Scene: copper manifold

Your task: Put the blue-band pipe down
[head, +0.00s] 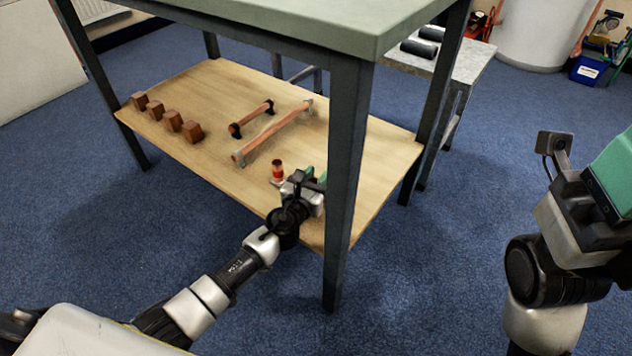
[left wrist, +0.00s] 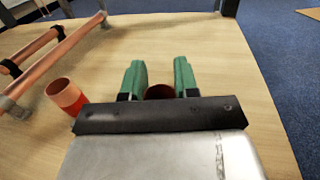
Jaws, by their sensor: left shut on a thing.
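My left gripper (head: 312,178) is low over the wooden lower shelf, near its front edge by the table leg. In the left wrist view its green fingers (left wrist: 159,78) are shut on a short copper pipe (left wrist: 160,92), whose open, dark end shows between them. The pipe's band is hidden, and I cannot tell whether its foot touches the shelf. A red-band pipe (head: 278,171) stands upright on the shelf just left of the gripper; it also shows in the left wrist view (left wrist: 66,97). My right gripper (head: 608,178) is at the right edge, partly cut off.
The wooden shelf (head: 222,85) also bears several brown blocks (head: 172,121), a short copper pipe (head: 252,119) with black fittings and a longer one (head: 275,132) with grey fittings. The table top (head: 330,22) overhangs it. A dark table leg (head: 346,180) stands close beside the left gripper.

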